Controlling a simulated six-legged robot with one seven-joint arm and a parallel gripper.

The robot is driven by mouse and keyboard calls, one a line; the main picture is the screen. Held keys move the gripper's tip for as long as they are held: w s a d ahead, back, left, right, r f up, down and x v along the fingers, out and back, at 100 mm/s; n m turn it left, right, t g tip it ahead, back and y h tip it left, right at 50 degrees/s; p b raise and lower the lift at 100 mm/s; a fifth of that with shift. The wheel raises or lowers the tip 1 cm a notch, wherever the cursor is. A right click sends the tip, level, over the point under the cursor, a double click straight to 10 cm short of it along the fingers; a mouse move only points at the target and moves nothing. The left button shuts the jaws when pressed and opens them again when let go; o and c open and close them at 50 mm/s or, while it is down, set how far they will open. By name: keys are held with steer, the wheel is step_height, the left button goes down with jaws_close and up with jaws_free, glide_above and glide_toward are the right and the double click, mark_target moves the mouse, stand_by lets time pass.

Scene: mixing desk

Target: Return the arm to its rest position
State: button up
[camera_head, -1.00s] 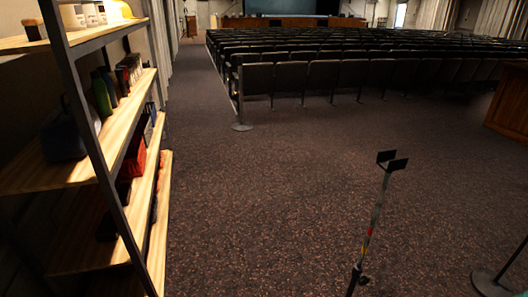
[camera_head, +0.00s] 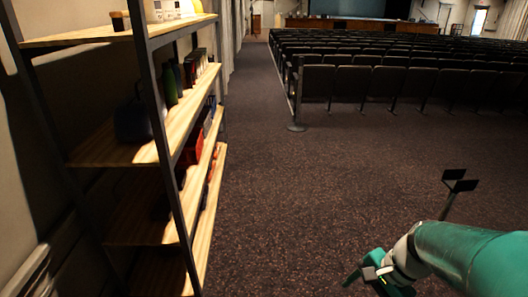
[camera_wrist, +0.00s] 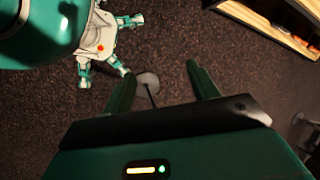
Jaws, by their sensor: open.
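My arm reaches in from the lower right of the head view. It ends in my teal gripper (camera_head: 368,280), held above open carpet with nothing visible in it. My own body and legs show at the upper left of that view. The lower part of my gripper is cut off or hard to make out in the head view.
A shelf unit (camera_head: 150,155) with bottles and boxes stands at left; its boards also show in the wrist view (camera_wrist: 268,30). A thin stand with a dark forked top (camera_head: 458,182) rises behind my arm. Rows of seats (camera_head: 400,82) lie beyond.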

steer(key=s+a+r+n+t+h, duration=0.2)
steer(key=a+r+n, duration=0.1)
steer(key=r+n, duration=0.2)
steer(key=s+a+r+n+t+h, duration=0.2)
steer(key=a+r+n, duration=0.1)
steer(key=r+n, duration=0.3)
steer(key=shift+s+r+n, duration=0.3)
steer(key=shift+s+r, duration=0.05)
steer(key=shift+r, duration=0.25)
steer(key=c, duration=0.5)
steer(key=shift+d, duration=0.15)
steer(key=shift+d, duration=0.1)
